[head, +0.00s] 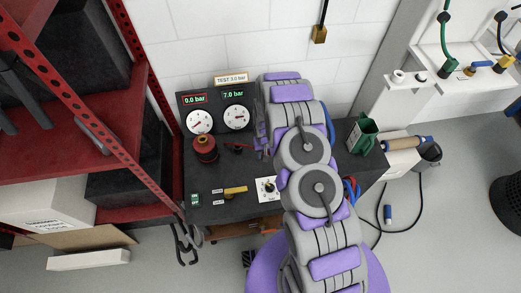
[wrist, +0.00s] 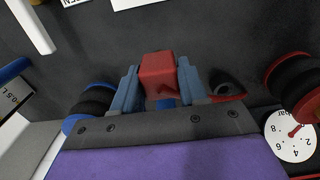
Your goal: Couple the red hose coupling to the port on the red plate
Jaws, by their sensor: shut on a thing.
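In the wrist view, my gripper (wrist: 157,88) has its two blue fingers shut on a red block-shaped piece (wrist: 157,70), which looks like the red hose coupling. A small blue part shows under it between the fingers. Just right of the fingers, a dark round fitting with a red base (wrist: 226,86) lies on the black surface; it may be the port on the red plate, but I cannot tell. A red fitting (head: 237,147) also shows left of my arm in the head view. My arm hides the gripper there.
A red and black reel (head: 205,149) stands on the black bench below two gauges (head: 217,118) reading 0.0 and 7.0 bar. A blue and black reel (wrist: 91,106) is left of my fingers. A yellow-handled valve (head: 235,189) is at the front. Red shelving (head: 80,100) stands at the left.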

